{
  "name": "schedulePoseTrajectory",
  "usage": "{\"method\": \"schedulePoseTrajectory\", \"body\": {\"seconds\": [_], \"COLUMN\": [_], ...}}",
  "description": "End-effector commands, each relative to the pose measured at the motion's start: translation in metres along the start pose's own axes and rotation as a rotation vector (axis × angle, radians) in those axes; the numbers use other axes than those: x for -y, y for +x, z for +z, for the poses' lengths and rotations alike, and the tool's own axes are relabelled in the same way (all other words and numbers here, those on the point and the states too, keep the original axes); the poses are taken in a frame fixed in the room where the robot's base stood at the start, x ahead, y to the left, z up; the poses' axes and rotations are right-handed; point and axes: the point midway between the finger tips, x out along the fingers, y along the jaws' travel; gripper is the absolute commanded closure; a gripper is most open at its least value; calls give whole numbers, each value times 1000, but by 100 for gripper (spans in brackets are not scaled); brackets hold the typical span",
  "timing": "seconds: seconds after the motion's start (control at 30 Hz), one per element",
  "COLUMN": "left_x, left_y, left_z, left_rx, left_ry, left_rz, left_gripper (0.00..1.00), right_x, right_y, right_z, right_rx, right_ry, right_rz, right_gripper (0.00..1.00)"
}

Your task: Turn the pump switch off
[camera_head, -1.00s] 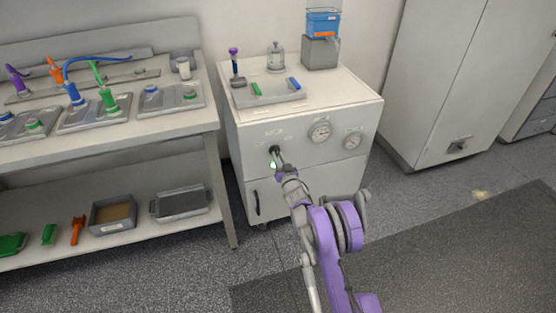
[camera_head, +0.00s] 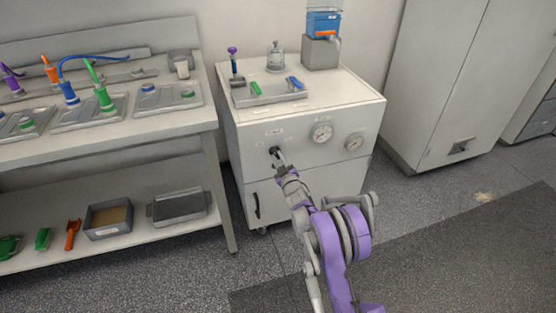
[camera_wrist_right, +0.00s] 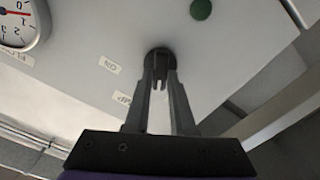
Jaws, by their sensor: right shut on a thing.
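The pump switch is a dark round knob (camera_head: 274,150) on the front panel of the white cabinet (camera_head: 300,165). In the right wrist view the knob (camera_wrist_right: 160,55) sits between the fingertips of my right gripper (camera_wrist_right: 161,78), which is shut on it. The right gripper (camera_head: 279,157) also shows in the head view, reaching the panel from below. An "ON" label (camera_wrist_right: 109,64) and a partly hidden label (camera_wrist_right: 122,98) lie beside the knob. A dark green round indicator (camera_wrist_right: 201,9) is on the panel and looks unlit. My left gripper is not in view.
Two gauges (camera_head: 322,132) (camera_head: 354,142) are right of the switch. A tray (camera_head: 270,98) with small tools and a glass jar (camera_head: 275,58) stand on the cabinet. A workbench (camera_head: 180,125) is at the left.

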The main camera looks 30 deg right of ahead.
Motion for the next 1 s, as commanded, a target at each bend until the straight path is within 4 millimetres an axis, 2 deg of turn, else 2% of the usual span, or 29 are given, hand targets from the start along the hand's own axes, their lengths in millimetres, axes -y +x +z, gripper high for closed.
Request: {"method": "schedulePoseTrajectory", "body": {"seconds": [0.53,0.57,0.7,1.0], "left_x": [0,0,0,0], "left_y": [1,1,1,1], "left_z": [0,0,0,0], "left_rx": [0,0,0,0], "left_ry": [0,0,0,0], "left_rz": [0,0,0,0], "left_gripper": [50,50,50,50], "right_x": [0,0,0,0], "right_y": [0,0,0,-1], "right_z": [-1,-1,-1,0], "right_rx": [-2,-2,-1,0], "right_ry": [-27,-27,-26,-25], "right_rz": [0,0,0,0], "right_gripper": [100,74,49,48]}}
